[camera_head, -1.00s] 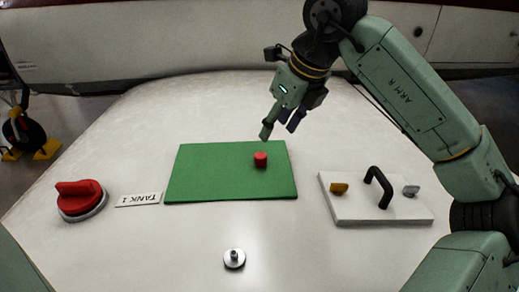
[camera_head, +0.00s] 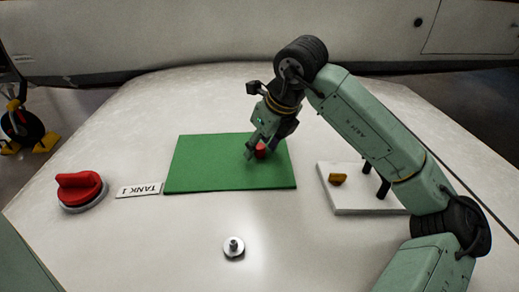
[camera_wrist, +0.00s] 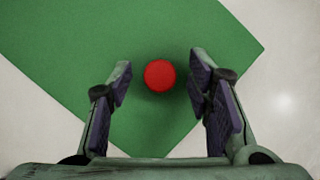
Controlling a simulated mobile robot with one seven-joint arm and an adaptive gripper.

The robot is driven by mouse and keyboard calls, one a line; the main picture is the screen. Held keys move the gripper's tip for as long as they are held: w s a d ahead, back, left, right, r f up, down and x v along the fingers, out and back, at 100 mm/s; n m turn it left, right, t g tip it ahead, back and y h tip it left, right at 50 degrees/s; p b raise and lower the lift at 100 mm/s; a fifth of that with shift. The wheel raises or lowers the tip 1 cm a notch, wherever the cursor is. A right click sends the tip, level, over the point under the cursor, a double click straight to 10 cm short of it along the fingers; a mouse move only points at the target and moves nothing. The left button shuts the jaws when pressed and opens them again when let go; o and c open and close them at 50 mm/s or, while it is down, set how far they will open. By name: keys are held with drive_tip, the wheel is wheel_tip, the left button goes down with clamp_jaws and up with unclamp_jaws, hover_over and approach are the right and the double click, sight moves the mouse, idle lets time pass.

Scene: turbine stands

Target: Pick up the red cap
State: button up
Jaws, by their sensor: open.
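The red cap (camera_head: 261,151) stands on the green mat (camera_head: 205,165), near the mat's right side. My gripper (camera_head: 258,150) is open and low over the mat at the cap; one finger hides part of the cap in the head view. In the wrist view the red cap (camera_wrist: 160,75) shows as a round top between and slightly ahead of the two open fingertips of my gripper (camera_wrist: 161,78). There is a gap on both sides, and no contact shows. The mat (camera_wrist: 90,50) lies beneath it.
A large red knob (camera_head: 80,187) and a TANK 1 label (camera_head: 139,190) are at left. A small metal fitting (camera_head: 233,247) sits in front.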

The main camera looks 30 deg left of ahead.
sight(261, 146)
drive_tip(key=c, duration=0.9)
drive_tip(key=shift+r, duration=0.45)
wheel_tip(261, 146, up, 2)
drive_tip(key=shift+r, duration=0.2)
drive_tip(key=s+d+b, duration=0.1)
drive_tip(key=s+d, duration=0.1)
drive_tip(key=s, duration=0.2)
drive_tip(key=s+d+r+b, duration=0.1)
drive_tip(key=s+d, duration=0.1)
drive_tip(key=s, duration=0.3)
drive_tip(key=s+d+b, duration=0.1)
drive_tip(key=s+d, duration=0.2)
drive_tip(key=s, duration=0.2)
drive_tip(key=shift+s+r+b, duration=0.2)
drive_tip(key=shift+r+b, duration=0.15)
drive_tip(key=shift+b, duration=0.05)
drive_tip(key=shift+o, duration=1.4)
clamp_jaws()
